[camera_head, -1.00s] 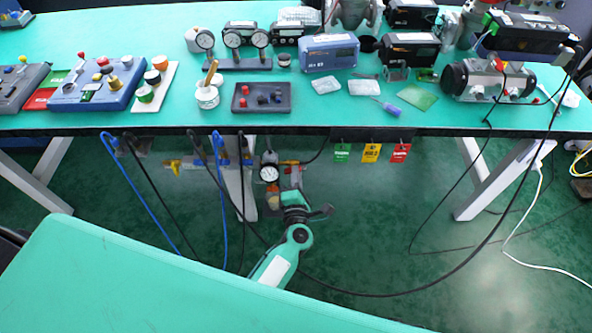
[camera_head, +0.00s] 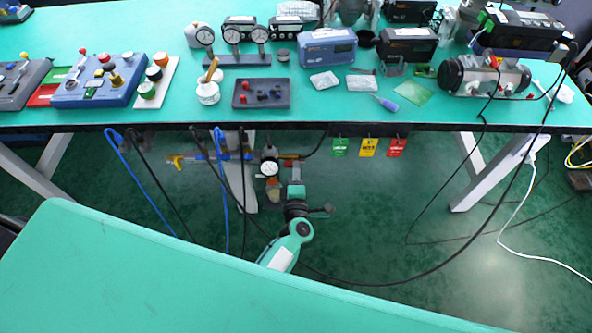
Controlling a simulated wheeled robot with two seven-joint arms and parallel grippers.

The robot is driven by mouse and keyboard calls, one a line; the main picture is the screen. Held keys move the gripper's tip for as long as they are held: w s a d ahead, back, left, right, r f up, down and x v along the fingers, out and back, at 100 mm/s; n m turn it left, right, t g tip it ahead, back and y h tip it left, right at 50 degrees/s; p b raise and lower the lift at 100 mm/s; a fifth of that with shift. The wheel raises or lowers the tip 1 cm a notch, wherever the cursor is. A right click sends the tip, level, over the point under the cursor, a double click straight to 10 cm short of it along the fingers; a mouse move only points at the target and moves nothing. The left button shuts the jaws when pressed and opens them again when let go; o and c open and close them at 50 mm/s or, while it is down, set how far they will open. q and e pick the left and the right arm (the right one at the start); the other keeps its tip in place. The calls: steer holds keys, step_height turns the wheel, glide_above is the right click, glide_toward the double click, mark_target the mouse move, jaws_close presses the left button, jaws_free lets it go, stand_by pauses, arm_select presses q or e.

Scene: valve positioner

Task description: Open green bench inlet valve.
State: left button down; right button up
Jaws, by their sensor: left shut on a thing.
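A pipe assembly hangs under the bench's front edge, with a yellow-handled valve (camera_head: 176,161) at its left end. A round white gauge (camera_head: 269,168) sits on the pipe, with red and orange fittings (camera_head: 290,157) just right of it. My left gripper (camera_head: 296,172) is at the pipe just right of the gauge, below these fittings, and is shut on a small part there. The gripper hides most of that part; it looks like the inlet valve's handle, but I cannot tell its angle. My right gripper is not in view.
The bench (camera_head: 330,115) above carries gauges, instruments and a dark tray. Green, yellow and red tags (camera_head: 368,146) hang right of the gripper. Blue hoses (camera_head: 221,190) and black cables hang left of it. A teal surface (camera_head: 150,270) fills the lower foreground.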

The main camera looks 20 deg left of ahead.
arm_select(q)
steer(key=c, duration=1.5)
jaws_free()
steer(key=shift+s, duration=0.1)
